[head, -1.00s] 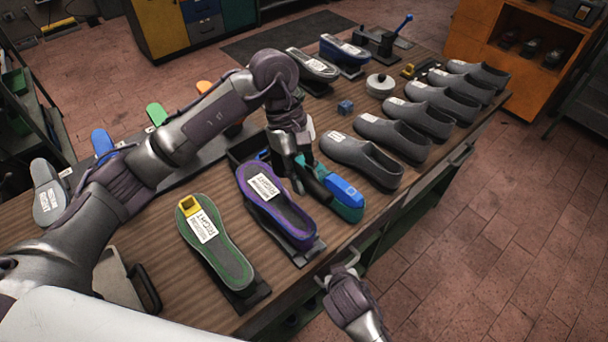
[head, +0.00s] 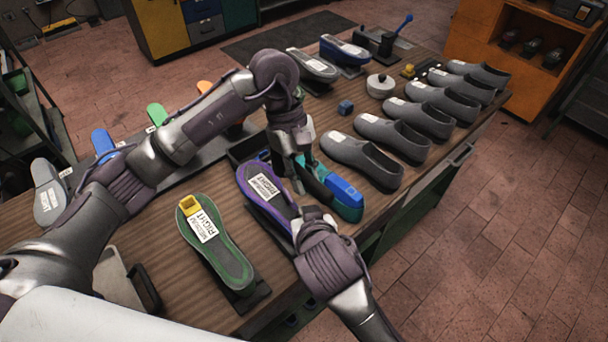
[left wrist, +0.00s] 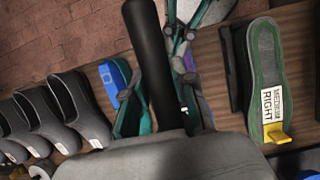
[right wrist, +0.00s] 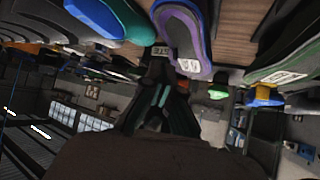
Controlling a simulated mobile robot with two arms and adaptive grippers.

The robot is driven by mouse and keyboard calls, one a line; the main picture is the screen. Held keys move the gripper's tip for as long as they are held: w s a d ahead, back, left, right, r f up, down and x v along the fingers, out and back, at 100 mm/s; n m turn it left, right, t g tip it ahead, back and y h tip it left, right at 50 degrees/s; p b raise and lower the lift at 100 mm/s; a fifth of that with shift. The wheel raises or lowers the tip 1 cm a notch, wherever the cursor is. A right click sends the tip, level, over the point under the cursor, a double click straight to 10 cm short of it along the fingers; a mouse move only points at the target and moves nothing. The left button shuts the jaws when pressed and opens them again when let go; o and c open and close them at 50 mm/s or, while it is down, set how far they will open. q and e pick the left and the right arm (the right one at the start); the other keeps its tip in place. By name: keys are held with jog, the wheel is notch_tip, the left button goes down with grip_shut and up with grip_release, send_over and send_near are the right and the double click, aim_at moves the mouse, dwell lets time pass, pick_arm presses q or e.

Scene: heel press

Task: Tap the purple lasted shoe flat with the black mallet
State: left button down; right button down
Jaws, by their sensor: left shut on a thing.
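The purple lasted shoe (head: 262,200) lies on a dark stand on the bench, with a white RIGHT label on top. Its near end is hidden behind my right gripper in the head view. My left gripper (head: 298,180) is shut on the black mallet, just right of the shoe. The mallet's black cylinder shows in the left wrist view (left wrist: 150,60). My right gripper (head: 310,222) is at the near end of the purple shoe.
A green shoe (head: 225,250) with a yellow piece stands left of the purple one. A teal shoe with a blue top (head: 345,195) lies close on the right. Several grey shoes (head: 400,140) line the bench's right side.

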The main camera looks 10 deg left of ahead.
jog(key=shift+f, duration=1.7)
jog(key=shift+f, duration=0.8)
dwell(0.3)
